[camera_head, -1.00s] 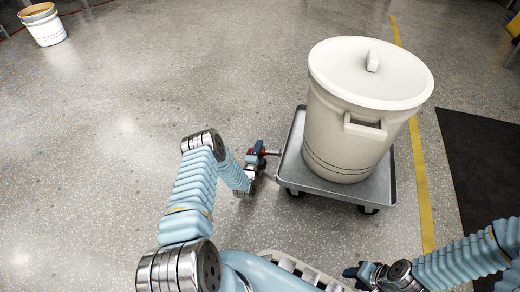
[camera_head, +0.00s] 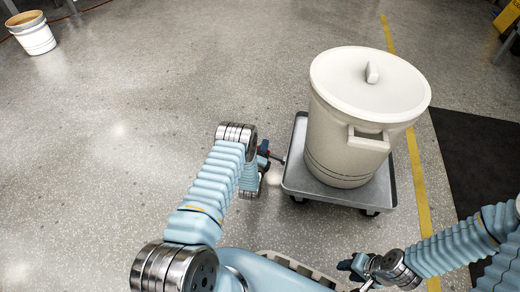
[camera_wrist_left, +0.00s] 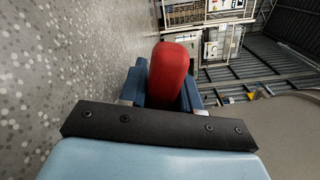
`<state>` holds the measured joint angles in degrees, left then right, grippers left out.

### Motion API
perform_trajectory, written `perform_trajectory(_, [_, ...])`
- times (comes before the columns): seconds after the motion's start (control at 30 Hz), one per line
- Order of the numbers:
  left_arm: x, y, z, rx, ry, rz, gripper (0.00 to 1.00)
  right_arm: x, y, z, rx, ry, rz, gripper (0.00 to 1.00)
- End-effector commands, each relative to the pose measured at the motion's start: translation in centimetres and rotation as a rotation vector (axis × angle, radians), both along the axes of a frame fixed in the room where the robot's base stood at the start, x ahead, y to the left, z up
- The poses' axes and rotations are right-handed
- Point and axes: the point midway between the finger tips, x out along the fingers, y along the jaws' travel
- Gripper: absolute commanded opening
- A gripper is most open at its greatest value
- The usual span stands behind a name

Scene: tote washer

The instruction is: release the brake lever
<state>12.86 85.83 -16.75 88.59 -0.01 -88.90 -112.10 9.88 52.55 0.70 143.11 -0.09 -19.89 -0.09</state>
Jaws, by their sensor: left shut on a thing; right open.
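The brake lever has a red grip (camera_wrist_left: 172,72), seen large in the left wrist view between the blue fingers. My left gripper (camera_head: 264,156) is shut on this grip at the left side of the grey wheeled dolly (camera_head: 335,196). In the head view the fingers largely hide the grip, and a thin rod (camera_head: 279,160) runs from it towards the dolly. My right gripper (camera_head: 348,266) is open and empty, low in the head view, in front of the dolly and apart from it.
A large cream bin (camera_head: 345,125) with a lid (camera_head: 368,90) stands on the dolly. A yellow floor line (camera_head: 420,185) and a dark mat (camera_head: 475,150) lie to the right. A white bucket (camera_head: 33,35) stands far left. The floor on the left is clear.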

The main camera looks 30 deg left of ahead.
Motion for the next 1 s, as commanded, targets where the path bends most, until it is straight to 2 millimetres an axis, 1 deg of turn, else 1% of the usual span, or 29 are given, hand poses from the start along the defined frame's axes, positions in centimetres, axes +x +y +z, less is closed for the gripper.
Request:
perform_trajectory(0.03, [0.3, -0.4, 1.0, 0.044, 0.003, -0.006, 0.00, 0.0, 0.0, 0.3, 0.000, 0.001, 0.000, 0.43])
perform_trajectory(0.1, [0.3, -0.7, 1.5, 0.108, 0.018, -0.005, 0.00, 0.0, 0.0, 0.4, 0.000, 0.001, 0.000, 0.43])
perform_trajectory(0.3, [0.6, -1.5, 3.0, 0.278, 0.054, -0.005, 0.00, 0.0, 0.0, 0.5, 0.000, 0.001, 0.000, 0.43])
perform_trajectory(0.5, [0.8, -2.3, 4.1, 0.411, 0.086, -0.003, 0.00, 0.0, 0.0, 0.3, 0.000, 0.001, 0.000, 0.43])
perform_trajectory(0.73, [0.9, -3.0, 4.8, 0.509, 0.110, 0.000, 0.00, 0.0, 0.0, 0.0, 0.000, 0.000, 0.000, 0.43])
perform_trajectory(1.0, [1.0, -3.2, 5.1, 0.551, 0.120, 0.002, 0.00, 0.0, 0.0, 0.0, 0.000, 0.000, 0.000, 0.43])
